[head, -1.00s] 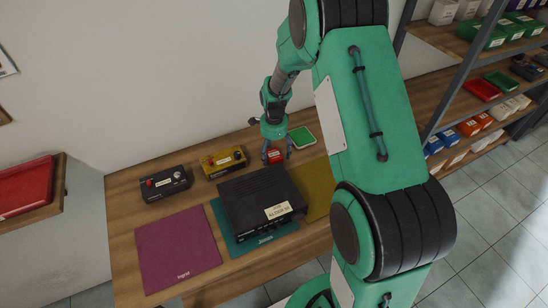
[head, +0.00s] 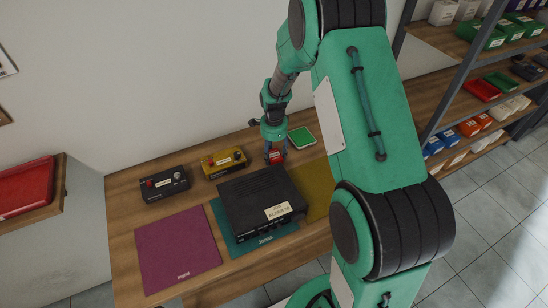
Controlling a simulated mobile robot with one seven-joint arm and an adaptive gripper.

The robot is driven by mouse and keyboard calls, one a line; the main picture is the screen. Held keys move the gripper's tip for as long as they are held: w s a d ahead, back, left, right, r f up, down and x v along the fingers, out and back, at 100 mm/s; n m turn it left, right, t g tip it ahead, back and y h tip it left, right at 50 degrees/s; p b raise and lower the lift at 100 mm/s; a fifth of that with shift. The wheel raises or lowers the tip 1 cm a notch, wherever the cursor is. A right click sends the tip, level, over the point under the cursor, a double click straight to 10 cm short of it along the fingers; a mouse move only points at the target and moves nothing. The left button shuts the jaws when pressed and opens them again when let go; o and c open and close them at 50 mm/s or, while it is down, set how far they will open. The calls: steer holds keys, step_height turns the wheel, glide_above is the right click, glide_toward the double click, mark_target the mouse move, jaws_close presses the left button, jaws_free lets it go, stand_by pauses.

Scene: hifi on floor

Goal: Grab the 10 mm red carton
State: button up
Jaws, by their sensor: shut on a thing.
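A small red carton (head: 274,157) stands on the wooden table, behind the black hi-fi unit. My gripper (head: 275,156) points down over it, with a finger on either side, shut on the carton. The carton is small in this view, and its label and size marking cannot be read. The fingers hide part of its sides.
The black hi-fi unit (head: 255,198) lies on a teal mat (head: 225,232) just in front. A yellow box (head: 222,162) and a dark box (head: 165,184) stand to the left. A green tray (head: 301,137) lies close on the right. A purple mat (head: 178,248) is bare.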

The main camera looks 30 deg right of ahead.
mark_target(274, 155)
step_height(274, 155, up, 10)
steer(key=shift+p, duration=0.3)
stand_by(0.6)
